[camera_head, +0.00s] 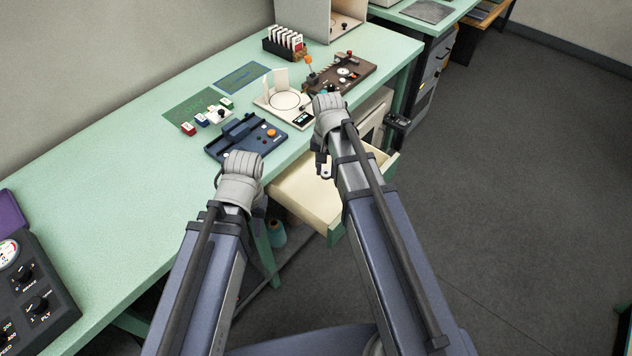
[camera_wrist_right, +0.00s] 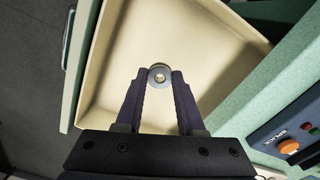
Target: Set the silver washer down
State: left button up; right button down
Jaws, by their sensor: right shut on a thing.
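A silver washer (camera_wrist_right: 159,76) sits between the fingertips of my right gripper (camera_wrist_right: 160,84) in the right wrist view. The gripper is shut on it and holds it over an open, cream-lined drawer (camera_wrist_right: 112,60). The part of the drawer in view looks empty. In the head view the drawer (camera_head: 305,196) is pulled out under the bench, and the right gripper (camera_head: 325,172) shows in part beside my arm above it.
A dark blue device (camera_head: 246,137) with an orange knob stands near the bench's front edge. A white scale-like unit (camera_head: 284,100), a brown control box (camera_head: 340,74) and a card rack (camera_head: 284,42) stand further back. The green bench top (camera_head: 130,190) is clear at left.

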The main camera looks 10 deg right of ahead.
aim_at(325, 197)
jog(key=shift+f+b, duration=5.1)
jog(key=shift+f, duration=0.1)
jog(key=shift+r, duration=0.15)
jog(key=c, duration=0.5)
grip_release()
notch_tip(325, 197, up, 12)
jog(key=p, duration=1.2)
jog(key=s+a+n, duration=0.3)
jog(key=s, duration=0.1)
jog(key=s+a+n, duration=0.3)
jog(key=s+a, duration=0.1)
jog(key=s, duration=0.1)
jog(key=s+a+n+h, duration=0.1)
jog(key=s+a+n, duration=0.2)
jog(key=s, duration=0.2)
jog(key=shift+s+a+n, duration=0.2)
jog(key=shift+s+n, duration=0.05)
jog(key=shift+n, duration=0.05)
